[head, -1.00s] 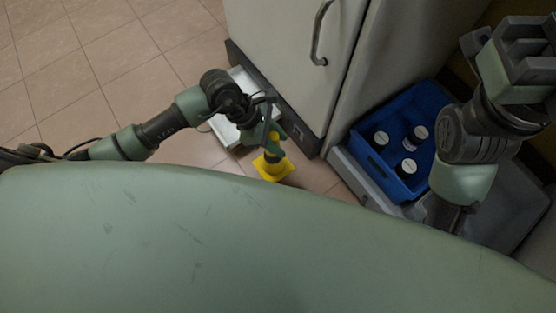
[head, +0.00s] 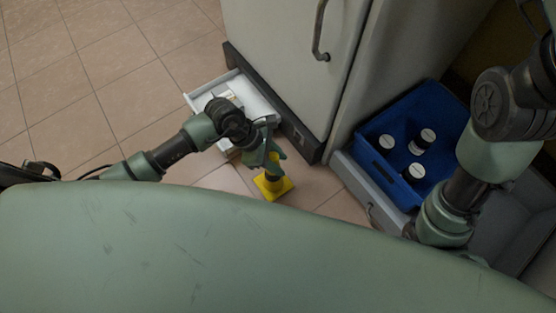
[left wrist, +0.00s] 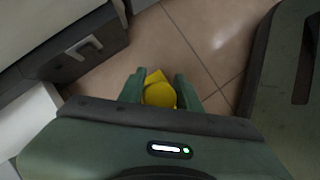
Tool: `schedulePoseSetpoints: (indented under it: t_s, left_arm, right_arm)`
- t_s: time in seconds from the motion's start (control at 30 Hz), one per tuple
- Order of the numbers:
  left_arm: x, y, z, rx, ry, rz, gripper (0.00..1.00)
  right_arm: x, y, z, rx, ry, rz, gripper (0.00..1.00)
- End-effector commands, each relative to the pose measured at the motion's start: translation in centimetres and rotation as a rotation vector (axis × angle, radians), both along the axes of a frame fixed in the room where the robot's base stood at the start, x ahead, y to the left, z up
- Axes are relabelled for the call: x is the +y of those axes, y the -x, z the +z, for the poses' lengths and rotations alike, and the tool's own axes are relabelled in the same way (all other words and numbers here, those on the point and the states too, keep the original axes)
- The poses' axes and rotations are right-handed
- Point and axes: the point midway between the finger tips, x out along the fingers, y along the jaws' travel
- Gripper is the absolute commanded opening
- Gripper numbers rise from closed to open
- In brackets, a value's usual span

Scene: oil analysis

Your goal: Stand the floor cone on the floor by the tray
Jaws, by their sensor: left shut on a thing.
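The yellow floor cone (head: 273,187) is near the tiled floor, in front of the white tray. My left gripper (head: 272,160) is shut on its upper part from above, and the cone looks upright, its square base downward. The left wrist view shows the cone (left wrist: 159,93) between the two green fingers of the left gripper (left wrist: 160,90). Whether the base touches the floor cannot be told. The white tray (head: 262,93) sticks out from the bottom of the cabinet, partly hidden by my left arm. My right arm shows at the right, with its gripper out of the picture.
A light cabinet (head: 272,40) with a metal handle stands behind the tray. A blue crate (head: 372,180) with several white-lidded bottles sits on a grey surface at the right. Tiled floor (head: 90,70) is clear at the left.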

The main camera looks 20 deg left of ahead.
Motion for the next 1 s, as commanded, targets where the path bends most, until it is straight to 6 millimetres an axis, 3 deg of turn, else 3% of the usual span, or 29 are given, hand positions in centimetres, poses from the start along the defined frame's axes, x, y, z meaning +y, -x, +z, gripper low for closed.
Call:
schedulePoseSetpoints:
  t_s: [0.03,0.1,0.47,1.0]
  left_arm:
    - [0.0,0.0,-0.1,0.000,0.000,0.000,0.39]
    - [0.0,0.0,-0.1,0.000,0.000,0.000,0.56]
    - [0.0,0.0,0.3,0.000,0.000,0.000,0.56]
    - [5.0,0.8,9.1,-0.001,-0.002,0.000,0.56]
  right_arm:
    - [0.0,0.1,0.0,-0.003,0.000,0.000,0.31]
    - [0.0,0.1,0.0,-0.002,0.000,0.000,0.31]
    - [0.0,0.1,0.3,-0.003,0.000,0.000,0.31]
    - [-0.4,-3.5,-1.6,0.162,-0.011,0.008,0.31]
